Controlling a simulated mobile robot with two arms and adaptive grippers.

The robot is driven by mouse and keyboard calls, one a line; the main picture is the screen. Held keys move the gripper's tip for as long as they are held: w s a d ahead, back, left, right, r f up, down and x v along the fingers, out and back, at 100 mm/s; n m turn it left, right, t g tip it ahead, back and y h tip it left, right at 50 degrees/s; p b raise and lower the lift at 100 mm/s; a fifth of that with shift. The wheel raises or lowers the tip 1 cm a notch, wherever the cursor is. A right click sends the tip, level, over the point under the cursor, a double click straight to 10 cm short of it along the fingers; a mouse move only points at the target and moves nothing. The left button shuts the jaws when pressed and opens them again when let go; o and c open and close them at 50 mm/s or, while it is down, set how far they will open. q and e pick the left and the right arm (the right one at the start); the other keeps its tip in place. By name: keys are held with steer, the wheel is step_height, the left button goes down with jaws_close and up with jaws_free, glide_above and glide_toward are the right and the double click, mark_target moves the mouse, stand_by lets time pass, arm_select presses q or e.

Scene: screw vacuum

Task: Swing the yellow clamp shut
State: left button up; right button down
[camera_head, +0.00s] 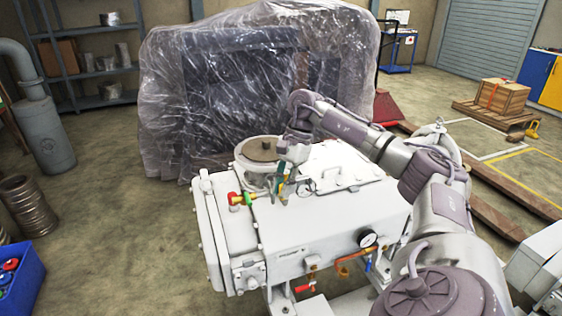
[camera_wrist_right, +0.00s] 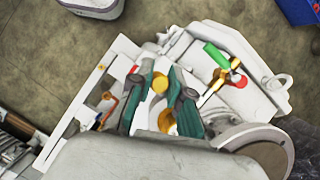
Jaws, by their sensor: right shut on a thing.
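The yellow clamp shows in the right wrist view as a round yellow piece (camera_wrist_right: 160,83) between two dark green fingers. More yellow shows lower between them. My right gripper (camera_wrist_right: 157,98) is shut on the clamp, with a finger on each side. In the head view my right gripper (camera_head: 282,187) is at the front of the round port (camera_head: 262,150) on top of the white machine (camera_head: 310,230). There the clamp is mostly hidden by the gripper, so I cannot tell how far it has swung. My left gripper is in neither view.
A valve with red and green handles (camera_head: 241,199) sits just left of my right gripper. A gauge (camera_head: 368,239) is on the machine's front. A plastic-wrapped block (camera_head: 250,80) stands behind. A blue bin (camera_head: 20,285) is at lower left.

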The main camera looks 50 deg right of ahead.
mark_target(295, 183)
steer(key=shift+r, duration=0.1)
steer(key=c, duration=1.1)
jaws_free()
steer(key=shift+d, duration=0.1)
steer(key=v, duration=1.2)
